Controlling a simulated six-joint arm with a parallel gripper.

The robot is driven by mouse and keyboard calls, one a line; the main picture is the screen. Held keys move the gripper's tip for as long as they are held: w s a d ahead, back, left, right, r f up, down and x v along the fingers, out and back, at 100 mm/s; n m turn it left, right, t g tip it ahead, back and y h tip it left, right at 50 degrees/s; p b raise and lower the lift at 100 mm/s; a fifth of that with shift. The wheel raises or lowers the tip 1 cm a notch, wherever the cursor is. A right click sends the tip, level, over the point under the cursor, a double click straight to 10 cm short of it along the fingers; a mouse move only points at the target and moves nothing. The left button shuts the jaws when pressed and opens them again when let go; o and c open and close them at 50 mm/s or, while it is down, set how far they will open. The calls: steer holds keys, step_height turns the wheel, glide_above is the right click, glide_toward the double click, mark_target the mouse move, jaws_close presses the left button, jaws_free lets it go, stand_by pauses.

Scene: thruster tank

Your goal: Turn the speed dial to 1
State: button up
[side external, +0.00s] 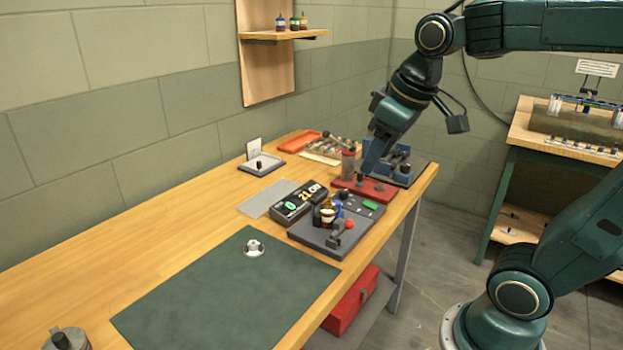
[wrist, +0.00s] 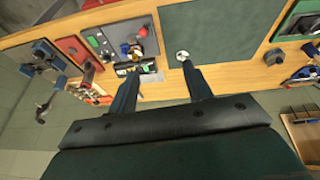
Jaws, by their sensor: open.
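A grey control panel (side external: 316,238) on the bench carries a black knob (side external: 343,194), a red ball-topped lever (side external: 349,224), a green display and small blue and yellow parts. It also shows in the wrist view (wrist: 105,24). I cannot tell which part is the speed dial, and no dial markings are readable. My gripper (side external: 369,172) is above the back right of the bench, near a red plate, behind the panel. In the wrist view my gripper (wrist: 160,70) has its fingers wide apart with nothing between them.
A silver round piece (side external: 254,248) lies on the green mat (side external: 215,298). The red plate (side external: 378,190) and a blue device (side external: 399,164) stand close around my gripper. Bare wood lies left of the mat.

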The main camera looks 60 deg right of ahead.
steer(key=w+d+g, duration=0.1)
steer(key=w+d, duration=0.5)
steer(key=w, duration=0.2)
steer(key=n+g, duration=0.2)
steer(key=g, duration=0.1)
glide_above(343, 191)
step_height(343, 191, down, 12)
steer(key=shift+y, duration=0.3)
steer(key=shift+f, duration=0.15)
step_height(343, 191, down, 14)
steer(key=shift+r, duration=0.25)
steer(key=shift+m, duration=0.3)
steer(key=c, duration=1)
